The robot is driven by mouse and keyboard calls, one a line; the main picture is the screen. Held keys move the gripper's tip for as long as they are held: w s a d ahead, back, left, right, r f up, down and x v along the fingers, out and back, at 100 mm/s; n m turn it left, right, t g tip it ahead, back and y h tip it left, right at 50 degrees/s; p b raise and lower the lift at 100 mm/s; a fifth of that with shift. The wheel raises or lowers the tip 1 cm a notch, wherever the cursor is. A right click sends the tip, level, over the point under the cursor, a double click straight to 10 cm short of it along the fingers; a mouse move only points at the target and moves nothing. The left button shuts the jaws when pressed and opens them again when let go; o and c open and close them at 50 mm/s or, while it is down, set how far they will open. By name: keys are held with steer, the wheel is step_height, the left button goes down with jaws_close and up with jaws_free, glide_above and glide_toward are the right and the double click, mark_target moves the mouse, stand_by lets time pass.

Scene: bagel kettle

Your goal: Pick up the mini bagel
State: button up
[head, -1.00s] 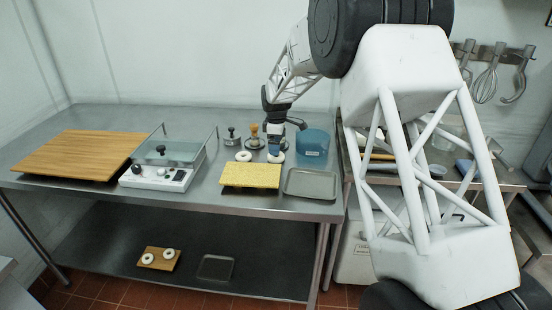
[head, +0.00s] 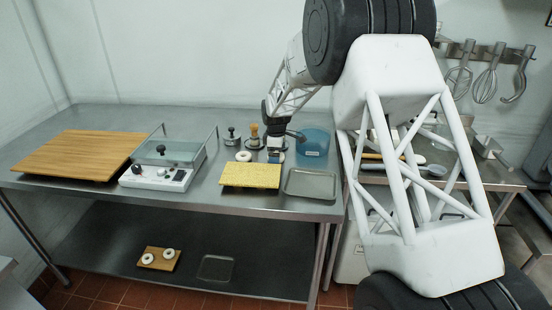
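A small white ring-shaped bagel (head: 243,156) lies on the steel table near its middle. Two more white rings, one on the left (head: 147,258) and one on the right (head: 169,253), lie on a small wooden board on the lower shelf. My gripper (head: 275,153) points down over the table, right of the ring there and left of the blue bowl. Its fingertips are too small to tell whether they are open or shut. A pale shape shows at the fingertips, and I cannot tell whether it is a bagel.
A blue bowl (head: 314,142) stands close right of my gripper. A yellow mat (head: 250,176) and a grey tray (head: 310,184) lie in front. A wooden-handled tool (head: 254,135) and a metal press (head: 232,138) stand behind. A glass-topped kettle unit (head: 158,176) and wooden board (head: 82,155) are left.

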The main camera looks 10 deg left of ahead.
steer(key=c, duration=1)
steer(key=shift+o, duration=0.2)
steer(key=shift+r, duration=0.1)
steer(key=shift+r, duration=0.8)
step_height(320, 180, up, 2)
steer(key=shift+r, duration=0.1)
steer(key=s+d, duration=0.1)
steer(key=s, duration=0.4)
steer(key=s+d, duration=0.2)
steer(key=s, duration=0.3)
steer(key=s+d+r, duration=0.1)
steer(key=s+d, duration=0.1)
steer(key=s, duration=0.3)
steer(key=shift+s, duration=0.1)
